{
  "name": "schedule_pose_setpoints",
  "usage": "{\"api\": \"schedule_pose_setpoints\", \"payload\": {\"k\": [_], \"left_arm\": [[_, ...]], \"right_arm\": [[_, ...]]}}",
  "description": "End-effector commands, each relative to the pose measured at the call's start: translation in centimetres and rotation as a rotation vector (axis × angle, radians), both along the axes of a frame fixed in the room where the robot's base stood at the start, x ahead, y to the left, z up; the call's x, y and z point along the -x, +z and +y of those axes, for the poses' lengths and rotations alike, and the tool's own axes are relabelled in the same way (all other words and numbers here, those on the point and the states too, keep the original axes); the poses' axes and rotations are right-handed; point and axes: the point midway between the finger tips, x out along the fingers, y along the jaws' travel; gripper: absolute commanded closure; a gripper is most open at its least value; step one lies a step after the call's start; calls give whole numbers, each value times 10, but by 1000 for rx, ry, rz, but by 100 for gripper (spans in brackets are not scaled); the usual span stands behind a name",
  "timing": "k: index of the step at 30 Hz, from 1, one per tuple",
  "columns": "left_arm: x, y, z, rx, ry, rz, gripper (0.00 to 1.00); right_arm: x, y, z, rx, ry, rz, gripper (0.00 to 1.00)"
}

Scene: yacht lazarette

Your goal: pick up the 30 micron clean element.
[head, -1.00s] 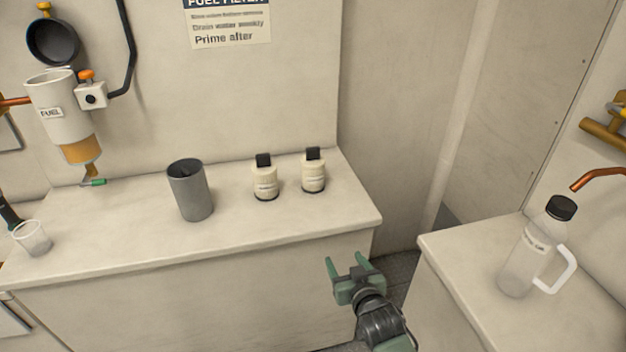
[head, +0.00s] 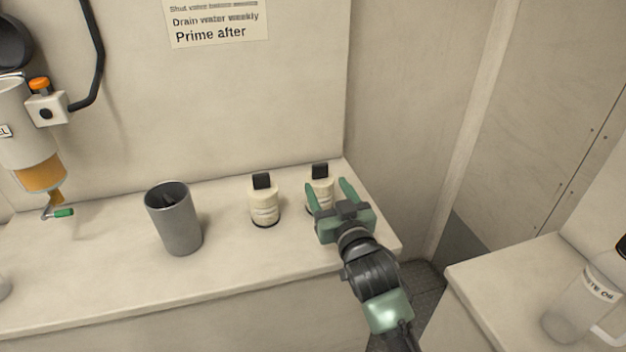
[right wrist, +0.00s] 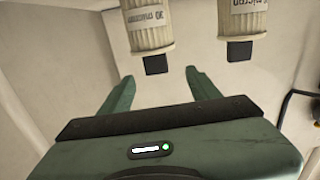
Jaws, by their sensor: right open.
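The 30 micron clean element (head: 321,190) is a cream pleated cylinder with a black top. It stands upright at the right of the counter in the head view, its lower part partly hidden by my right gripper. In the right wrist view its label shows upside down on the element (right wrist: 149,25). My right gripper (head: 327,184) is open and empty, its fingers pointing toward this element. In the right wrist view the black top lies beyond and between the fingertips (right wrist: 159,74), apart from them. A similar element (head: 264,203) stands to its left. My left gripper is out of view.
A grey cylindrical canister (head: 174,222) stands further left on the counter (head: 105,285). A fuel filter housing (head: 35,150) hangs on the wall at left. A labelled bottle (head: 588,295) stands on the right-hand counter. A floor gap separates the counters.

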Motion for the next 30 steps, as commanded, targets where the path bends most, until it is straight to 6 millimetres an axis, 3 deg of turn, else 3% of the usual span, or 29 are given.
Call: {"api": "schedule_pose_setpoints", "payload": {"k": [6,15,22,30], "left_arm": [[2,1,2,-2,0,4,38],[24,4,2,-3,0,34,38],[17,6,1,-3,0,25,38],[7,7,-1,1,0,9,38]], "right_arm": [[-17,0,5,1,0,1,38],[-44,-2,9,1,-1,2,38],[-71,-5,16,0,-1,1,38],[-76,-6,18,0,-1,1,38]]}}
